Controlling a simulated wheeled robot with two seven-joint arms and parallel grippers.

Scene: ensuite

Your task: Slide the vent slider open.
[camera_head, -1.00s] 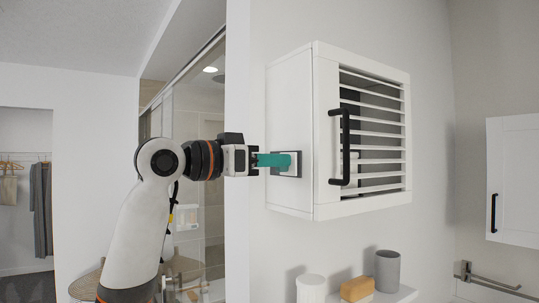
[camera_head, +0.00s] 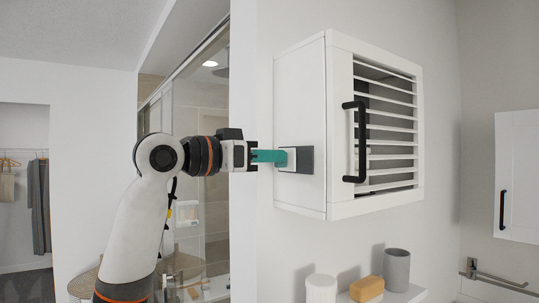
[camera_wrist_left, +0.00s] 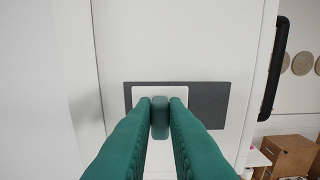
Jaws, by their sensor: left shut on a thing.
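The vent slider (camera_head: 292,165) is a small white plate on a dark grey backing (camera_head: 307,160) on the left side of the white louvred cabinet (camera_head: 300,100). My left gripper (camera_head: 284,157), with teal fingers, is at the plate. In the left wrist view the fingertips (camera_wrist_left: 160,102) are closed on a small teal-grey knob (camera_wrist_left: 160,118) on the white plate (camera_wrist_left: 145,91). The plate sits toward the left of the backing there, with a wide dark strip (camera_wrist_left: 209,104) bare to its right. My right gripper is not in view.
The louvred front has a black handle (camera_head: 360,142). Below, a shelf (camera_head: 395,296) holds a white jar (camera_head: 321,289), an orange-brown block (camera_head: 367,289) and a grey cup (camera_head: 397,270). A glass shower enclosure (camera_head: 205,190) is behind my arm. Another white cabinet (camera_head: 516,165) hangs at right.

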